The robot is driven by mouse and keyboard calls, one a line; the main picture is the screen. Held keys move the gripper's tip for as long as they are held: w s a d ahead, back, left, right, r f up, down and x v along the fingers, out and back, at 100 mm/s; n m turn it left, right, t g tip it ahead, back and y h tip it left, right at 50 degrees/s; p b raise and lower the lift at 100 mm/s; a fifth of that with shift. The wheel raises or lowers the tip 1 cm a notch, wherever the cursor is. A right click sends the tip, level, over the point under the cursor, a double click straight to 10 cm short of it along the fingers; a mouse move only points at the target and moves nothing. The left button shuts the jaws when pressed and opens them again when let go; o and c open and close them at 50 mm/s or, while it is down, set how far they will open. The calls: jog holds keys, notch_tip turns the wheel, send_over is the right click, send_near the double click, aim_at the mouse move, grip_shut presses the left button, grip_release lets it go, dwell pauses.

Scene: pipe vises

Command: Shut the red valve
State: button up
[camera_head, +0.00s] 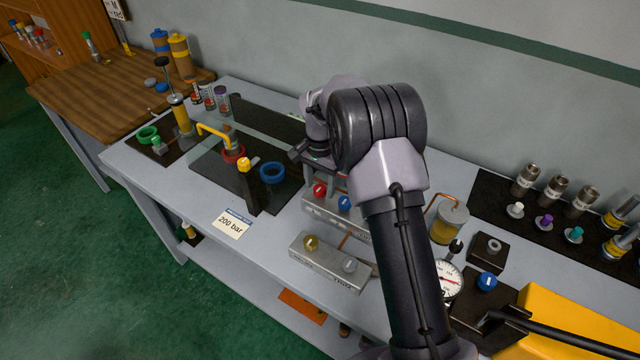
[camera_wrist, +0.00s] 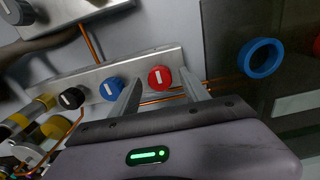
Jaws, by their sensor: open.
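The red valve knob (camera_head: 320,190) sits on a silver manifold block (camera_head: 333,212), left of a blue knob (camera_head: 344,202). In the wrist view the red knob (camera_wrist: 160,78) has a short white mark running roughly along the fingers' direction. The blue knob (camera_wrist: 112,88) and a black knob (camera_wrist: 72,98) are left of it on the same block. My gripper (camera_wrist: 160,74) is open, its fingers either side of the red knob in the picture. I cannot tell whether they touch it or are still above. In the head view my arm hides part of the block.
A red ring (camera_head: 233,156) and a blue ring (camera_head: 272,173) are on a dark mat to the left. A second block (camera_head: 330,264) with yellow and grey knobs stands in front. A pressure gauge (camera_head: 449,282) is to the right. A "200 bar" card (camera_head: 232,223) lies near the front edge.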

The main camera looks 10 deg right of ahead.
aim_at(320, 188)
notch_tip(320, 188, up, 17)
jog(key=p, duration=0.4)
jog(key=shift+p, duration=0.4)
jog(key=shift+r, duration=0.15)
